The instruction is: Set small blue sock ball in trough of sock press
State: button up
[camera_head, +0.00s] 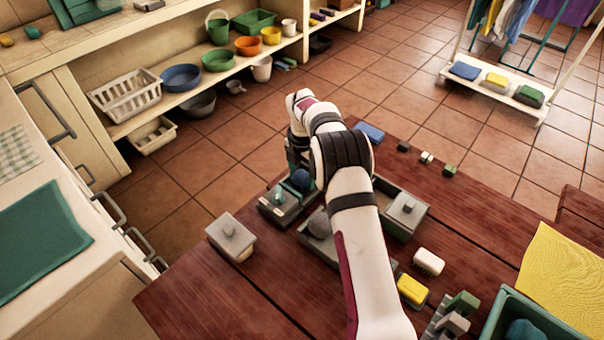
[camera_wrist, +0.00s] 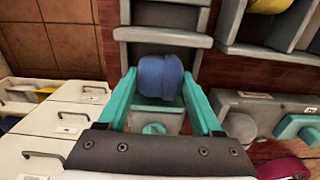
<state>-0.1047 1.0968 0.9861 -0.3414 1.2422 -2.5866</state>
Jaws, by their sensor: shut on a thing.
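The small blue sock ball shows in the wrist view (camera_wrist: 158,76) between the teal fingers of my gripper (camera_wrist: 160,88); the gripper is shut on it. In the head view the ball (camera_head: 300,179) shows beside my wrist, over or in the grey and teal device (camera_head: 283,210), which looks like the sock press. In the wrist view a grey frame with a dark hollow (camera_wrist: 165,37) lies just beyond the ball, and a pale block with a teal knob shows below it. I cannot tell whether the ball touches the trough. My arm hides part of the device.
A grey lidded box (camera_head: 231,238) stands left of the device. To its right are a grey tray with a dark grey ball (camera_head: 320,223) and another knobbed lid (camera_head: 406,210). A yellow block (camera_head: 411,289) and a white block (camera_head: 428,261) lie nearer. A teal bin (camera_head: 545,325) stands front right.

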jog(key=o, duration=1.4)
jog(key=shift+r, duration=0.1)
